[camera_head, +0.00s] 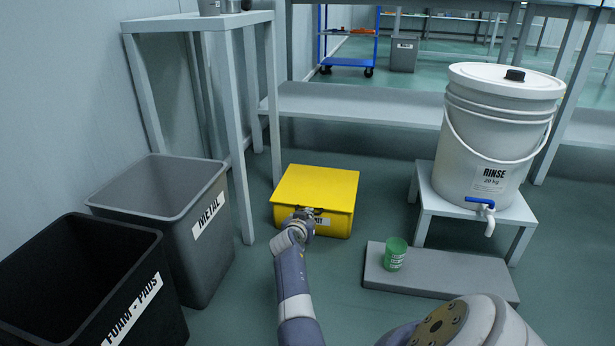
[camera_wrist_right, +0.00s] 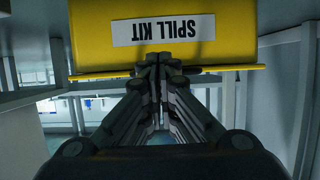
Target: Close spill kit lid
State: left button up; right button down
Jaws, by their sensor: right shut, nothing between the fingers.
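The yellow spill kit box (camera_head: 318,186) stands on the floor at the centre of the head view. Its lid lies flat over the top and looks closed, though a small gap cannot be ruled out. My right gripper (camera_head: 303,214) is at the front of the box, by the lid's front edge, and partly covers the label. In the right wrist view the picture is upside down: the SPILL KIT label (camera_wrist_right: 154,28) and the yellow lid rim (camera_wrist_right: 105,72) show. The shut, empty fingertips (camera_wrist_right: 158,62) are at that rim; contact is unclear. My left gripper is not in view.
Grey METAL bin (camera_head: 212,220) and black FOAM + PADS bin (camera_head: 140,305) stand at left. At right are a white RINSE bucket (camera_head: 485,150) on a stand and a green cup (camera_head: 395,254) on a low grey slab (camera_head: 455,272). A shelf (camera_head: 350,104) runs behind the box.

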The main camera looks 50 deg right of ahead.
notch_tip(320, 180, up, 10)
dwell(0.6)
